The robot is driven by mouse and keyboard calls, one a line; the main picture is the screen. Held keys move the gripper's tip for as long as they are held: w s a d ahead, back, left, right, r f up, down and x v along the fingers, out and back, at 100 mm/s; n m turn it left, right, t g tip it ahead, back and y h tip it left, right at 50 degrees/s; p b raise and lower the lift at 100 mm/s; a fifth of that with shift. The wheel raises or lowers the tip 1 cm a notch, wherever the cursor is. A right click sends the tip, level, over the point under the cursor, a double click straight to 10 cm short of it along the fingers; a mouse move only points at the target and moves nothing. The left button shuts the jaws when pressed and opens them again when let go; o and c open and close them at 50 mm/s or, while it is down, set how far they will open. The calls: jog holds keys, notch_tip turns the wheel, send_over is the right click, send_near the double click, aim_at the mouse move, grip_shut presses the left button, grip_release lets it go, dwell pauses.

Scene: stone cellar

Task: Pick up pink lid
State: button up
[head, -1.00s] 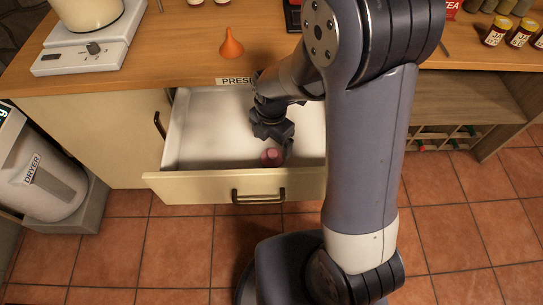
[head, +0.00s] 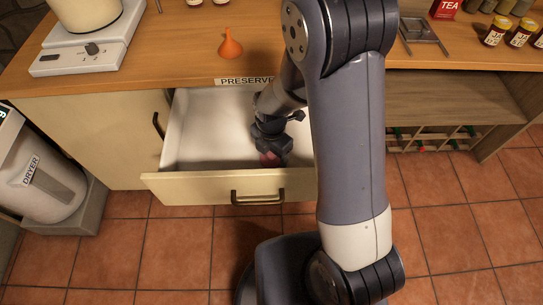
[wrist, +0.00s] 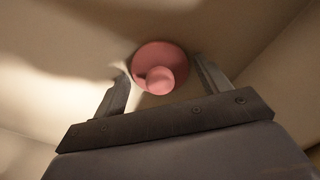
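The pink lid (wrist: 160,66) lies on the floor of the open drawer (head: 205,135). In the wrist view it is a round disc with a round knob, just beyond and between the two fingertips. In the head view only a bit of the lid (head: 269,160) shows, near the drawer's front wall, with my gripper (head: 272,152) over it and hiding the rest. In the wrist view my gripper (wrist: 162,78) is open, its fingers on either side of the lid with gaps; I cannot tell its exact height above the lid.
The drawer walls surround my gripper, and the front panel (head: 200,190) is close to it. The wooden counter (head: 180,60) above holds an orange funnel (head: 230,45) and a white scale (head: 95,50). The left part of the drawer is clear.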

jog(key=c, duration=0.7)
